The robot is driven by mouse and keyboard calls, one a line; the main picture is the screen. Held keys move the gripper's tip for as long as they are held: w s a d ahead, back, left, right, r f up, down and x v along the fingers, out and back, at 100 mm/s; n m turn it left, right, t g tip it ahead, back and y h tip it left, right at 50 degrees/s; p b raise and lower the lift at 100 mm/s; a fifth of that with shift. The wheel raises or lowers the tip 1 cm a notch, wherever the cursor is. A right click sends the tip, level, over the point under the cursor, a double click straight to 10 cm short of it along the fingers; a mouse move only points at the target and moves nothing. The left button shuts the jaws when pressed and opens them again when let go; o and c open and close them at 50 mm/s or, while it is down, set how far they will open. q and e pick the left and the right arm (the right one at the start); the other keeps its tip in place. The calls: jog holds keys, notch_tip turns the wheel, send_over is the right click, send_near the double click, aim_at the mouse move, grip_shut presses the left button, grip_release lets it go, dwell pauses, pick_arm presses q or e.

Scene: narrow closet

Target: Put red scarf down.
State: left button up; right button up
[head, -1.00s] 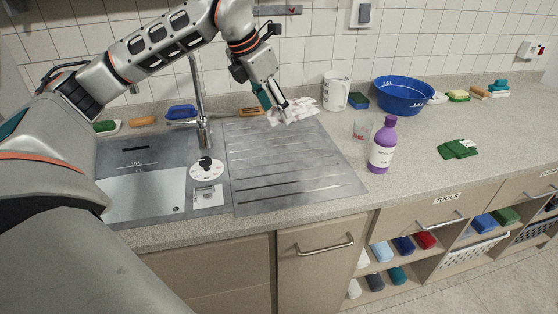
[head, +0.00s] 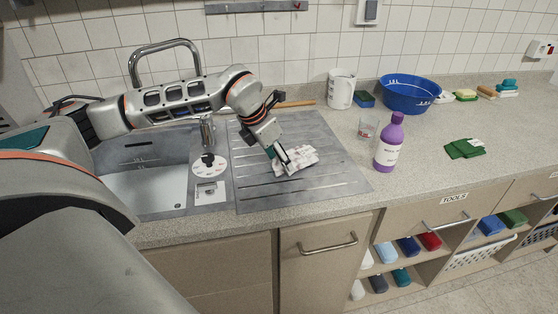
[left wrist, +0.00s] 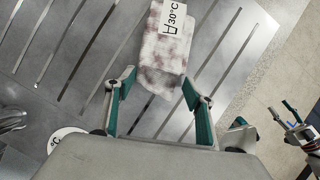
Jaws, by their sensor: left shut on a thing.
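A pale cloth with blotchy reddish-brown marks (head: 303,158), the only thing here like the scarf, is at the drainboard (head: 330,187). My left gripper (head: 282,167) is shut on its near end. In the left wrist view the cloth (left wrist: 165,52) hangs between my fingertips (left wrist: 155,80), with a white "30°C" tag on it. I cannot tell whether its underside fully touches the metal.
A purple bottle (head: 388,145) and a clear glass (head: 367,128) stand just right of the drainboard. A white jug (head: 341,90) and blue basin (head: 410,94) are behind. The sink (head: 150,190) and faucet (head: 207,130) are left.

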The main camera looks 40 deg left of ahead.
pick_arm(q)
jog(key=shift+f, duration=0.15)
jog(key=o, duration=1.1)
jog(key=v, duration=1.2)
jog(key=shift+p, duration=0.35)
